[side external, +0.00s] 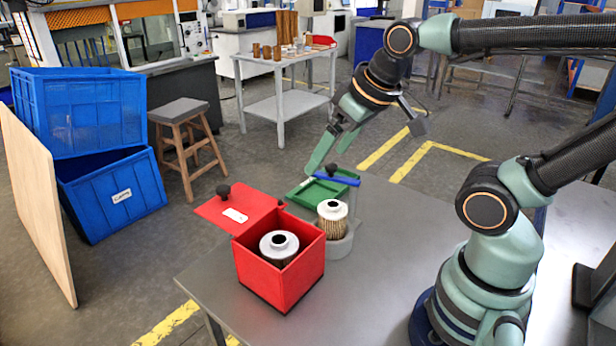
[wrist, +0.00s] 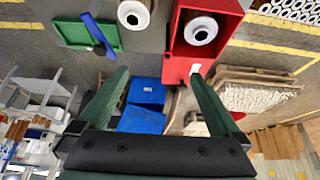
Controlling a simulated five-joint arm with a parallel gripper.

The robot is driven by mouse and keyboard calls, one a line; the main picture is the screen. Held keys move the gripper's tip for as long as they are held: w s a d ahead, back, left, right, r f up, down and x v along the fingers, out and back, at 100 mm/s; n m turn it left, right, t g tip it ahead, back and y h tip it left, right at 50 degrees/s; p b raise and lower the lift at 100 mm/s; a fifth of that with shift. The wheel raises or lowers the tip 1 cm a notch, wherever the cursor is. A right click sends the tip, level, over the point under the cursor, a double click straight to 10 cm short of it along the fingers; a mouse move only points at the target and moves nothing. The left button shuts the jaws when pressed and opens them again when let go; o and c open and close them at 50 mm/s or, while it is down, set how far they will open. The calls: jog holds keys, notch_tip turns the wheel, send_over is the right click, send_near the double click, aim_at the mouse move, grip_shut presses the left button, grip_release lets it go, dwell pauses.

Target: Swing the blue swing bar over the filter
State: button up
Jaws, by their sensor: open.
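The blue swing bar (side external: 338,179) shows just behind the filter in the side view, and it is not over it. In the wrist view the bar (wrist: 99,36) lies slanted across the green tray (wrist: 72,33). The bar's pivot is not clear.
A red box (side external: 257,272) with its lid (side external: 215,205) folded open stands left of the holder. A second white-topped filter (side external: 279,245) sits inside it. The green tray (side external: 306,193) with a black knob lies near the bar.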

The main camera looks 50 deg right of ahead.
jog(key=c, duration=0.5)
jog(key=shift+w+d+r, duration=0.15)
jog(key=shift+d, duration=0.05)
jog(key=r+n+g, duration=0.1)
jog(key=n+g, duration=0.3)
jog(key=g, duration=0.2)
send_over(331, 165)
jog(key=shift+n, duration=0.3)
notch_tip(331, 165, down, 12)
jog(key=shift+a+r, duration=0.1)
grip_shut()
jog(key=shift+r, duration=0.1)
dwell(0.8)
